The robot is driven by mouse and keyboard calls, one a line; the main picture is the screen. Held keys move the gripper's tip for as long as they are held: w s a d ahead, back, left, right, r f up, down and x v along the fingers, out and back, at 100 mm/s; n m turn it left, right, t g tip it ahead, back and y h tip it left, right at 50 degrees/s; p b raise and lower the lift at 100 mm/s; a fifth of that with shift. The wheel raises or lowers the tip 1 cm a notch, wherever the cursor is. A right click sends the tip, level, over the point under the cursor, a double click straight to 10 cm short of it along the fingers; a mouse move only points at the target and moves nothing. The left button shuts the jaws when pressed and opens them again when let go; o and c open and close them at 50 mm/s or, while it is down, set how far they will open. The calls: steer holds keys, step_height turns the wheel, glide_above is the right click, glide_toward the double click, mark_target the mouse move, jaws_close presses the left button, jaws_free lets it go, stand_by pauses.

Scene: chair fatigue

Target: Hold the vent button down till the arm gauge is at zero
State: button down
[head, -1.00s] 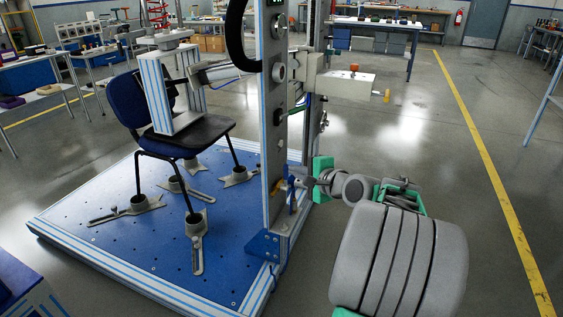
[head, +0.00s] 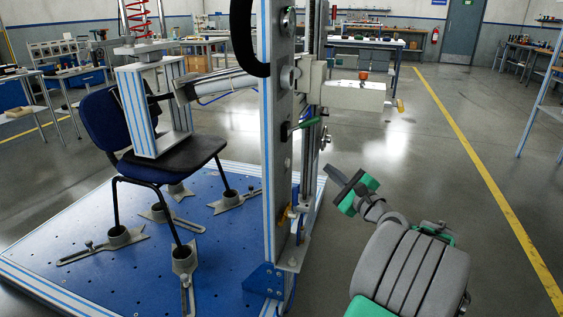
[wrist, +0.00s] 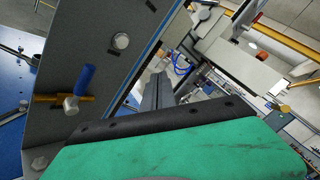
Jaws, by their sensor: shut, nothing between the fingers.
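My gripper (head: 334,171), with green and dark parts, is shut and empty in free air, right of the upright column (head: 281,130). In the wrist view its grey fingers (wrist: 158,90) lie together beyond the dark bar and green body. An orange-red knob (head: 364,75) stands on the pale block (head: 350,96) of the loading arm, above and right of my gripper. A round grey knob (wrist: 121,41) shows on the column face in the wrist view. I cannot tell which is the vent button. A small round fitting (head: 288,20) sits high on the column; no gauge reading is legible.
A brass valve with a blue handle (wrist: 84,80) is low on the column. The blue chair (head: 105,120) stands on the blue base plate (head: 215,250) left of the column. The floor to the right is clear.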

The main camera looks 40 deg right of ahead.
mark_target(288, 163)
steer(key=shift+s+d, duration=0.15)
steer(key=shift+s, duration=0.05)
steer(key=shift+w, duration=0.1)
steer(key=w+a+p, duration=0.1)
steer(key=w+a, duration=0.4)
steer(key=w, duration=0.1)
steer(key=shift+w+a, duration=0.15)
steer(key=shift+w, duration=0.25)
stand_by(1.7)
steer(key=shift+w+a+p, duration=0.25)
steer(key=shift+w+p, duration=0.1)
steer(key=shift+p, duration=0.25)
steer(key=shift+w+a+p, duration=0.25)
steer(key=shift+w+p, duration=0.05)
stand_by(4.1)
